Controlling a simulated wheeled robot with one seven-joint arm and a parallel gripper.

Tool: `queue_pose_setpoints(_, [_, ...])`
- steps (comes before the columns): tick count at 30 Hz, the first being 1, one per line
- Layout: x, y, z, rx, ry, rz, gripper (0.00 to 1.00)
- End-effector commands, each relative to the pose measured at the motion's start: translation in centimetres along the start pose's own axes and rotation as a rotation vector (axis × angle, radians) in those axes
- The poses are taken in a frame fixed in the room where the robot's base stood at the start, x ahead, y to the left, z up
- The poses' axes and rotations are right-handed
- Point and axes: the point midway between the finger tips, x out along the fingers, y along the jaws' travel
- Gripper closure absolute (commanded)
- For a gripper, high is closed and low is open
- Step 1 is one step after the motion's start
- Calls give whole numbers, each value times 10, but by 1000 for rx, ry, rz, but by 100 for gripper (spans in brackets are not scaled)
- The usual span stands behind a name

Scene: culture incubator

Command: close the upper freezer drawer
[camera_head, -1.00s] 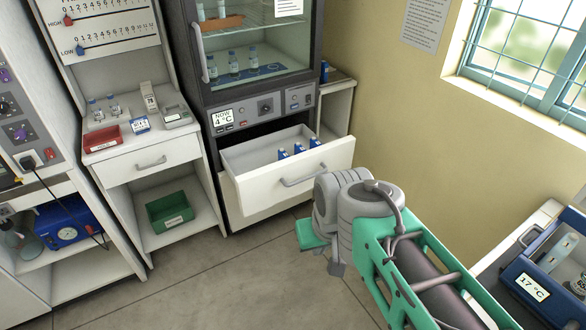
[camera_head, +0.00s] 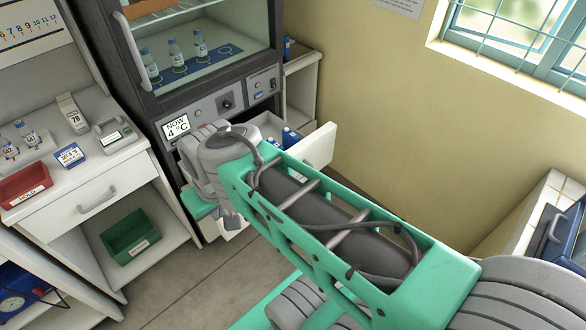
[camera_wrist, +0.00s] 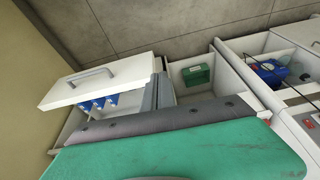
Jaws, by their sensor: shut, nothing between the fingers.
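The upper freezer drawer (camera_head: 319,146) is a white drawer under the glass-fronted fridge, pulled out. In the head view my arm covers most of it; part of its front and inside show. In the wrist view the drawer front (camera_wrist: 100,84) with its grey handle (camera_wrist: 88,75) is at the left, with blue-topped bottles (camera_wrist: 97,105) behind it. My gripper (camera_wrist: 158,88) is shut and empty, its grey fingers beside one end of the drawer front. I cannot tell if they touch it. In the head view the fingers are hidden behind my wrist.
The fridge control panel (camera_head: 225,103) is just above the drawer. To the left is a white cabinet (camera_head: 95,196) with a red tray (camera_head: 25,184) on top and a green bin (camera_head: 130,237) below. A window (camera_head: 520,45) is at the right. The floor before the cabinet is clear.

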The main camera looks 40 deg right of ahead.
Motion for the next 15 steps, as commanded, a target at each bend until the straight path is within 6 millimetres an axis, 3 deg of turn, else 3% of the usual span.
queue_pose_setpoints(5, [53,54,-17,273,-2,-23,100])
queue_pose_setpoints(10, [120,162,-23,721,48,-105,100])
queue_pose_setpoints(15, [166,281,16,1172,165,-220,100])
